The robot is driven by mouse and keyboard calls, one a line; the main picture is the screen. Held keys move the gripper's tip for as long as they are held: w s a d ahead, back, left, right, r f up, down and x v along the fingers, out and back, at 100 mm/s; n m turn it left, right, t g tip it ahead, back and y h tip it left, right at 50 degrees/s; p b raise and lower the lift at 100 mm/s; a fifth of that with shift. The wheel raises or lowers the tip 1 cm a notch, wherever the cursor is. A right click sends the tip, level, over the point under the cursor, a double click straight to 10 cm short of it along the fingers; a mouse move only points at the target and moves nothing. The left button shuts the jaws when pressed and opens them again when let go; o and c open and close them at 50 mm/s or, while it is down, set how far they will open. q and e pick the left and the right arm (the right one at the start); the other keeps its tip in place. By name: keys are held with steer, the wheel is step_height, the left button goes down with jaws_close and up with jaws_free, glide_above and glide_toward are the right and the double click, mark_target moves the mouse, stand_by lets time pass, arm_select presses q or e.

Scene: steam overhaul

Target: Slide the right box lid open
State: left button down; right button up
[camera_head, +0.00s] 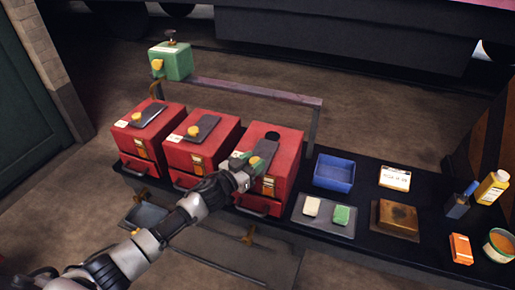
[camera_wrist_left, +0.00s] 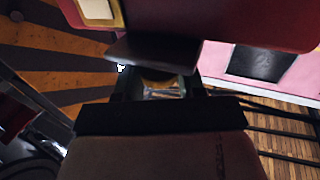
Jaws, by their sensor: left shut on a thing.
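The right red box (camera_head: 284,150) stands at the right end of a row of three red boxes. Its dark grey lid (camera_head: 266,150) lies on top, toward the front of the box. A round black opening (camera_head: 272,136) shows uncovered behind the lid. My left gripper (camera_head: 249,161) is at the lid and shut on its yellow knob, which is mostly hidden in the head view. The left wrist view shows the yellow knob (camera_wrist_left: 160,78) between the fingers, under the dark lid edge (camera_wrist_left: 152,52). My right gripper is not in view.
The middle box (camera_head: 202,145) and left box (camera_head: 147,136) have lids with yellow knobs. A blue tray (camera_head: 335,172), a grey tray with two blocks, a brown block (camera_head: 396,218) and several containers are to the right. A green box (camera_head: 170,61) stands behind by a metal rail (camera_head: 258,92).

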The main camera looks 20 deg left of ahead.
arm_select(q)
steer(key=shift+s+f, duration=0.1)
steer(key=shift+f, duration=0.05)
steer(key=shift+d, duration=0.1)
steer(key=c, duration=1)
jaws_free()
steer(key=shift+o, duration=1.4)
steer(key=shift+s, duration=0.2)
steer(key=shift+a, duration=0.2)
steer(key=shift+s+a, duration=0.1)
steer(key=shift+s, duration=0.25)
steer(key=b+v, duration=0.1)
steer(key=v, duration=0.9)
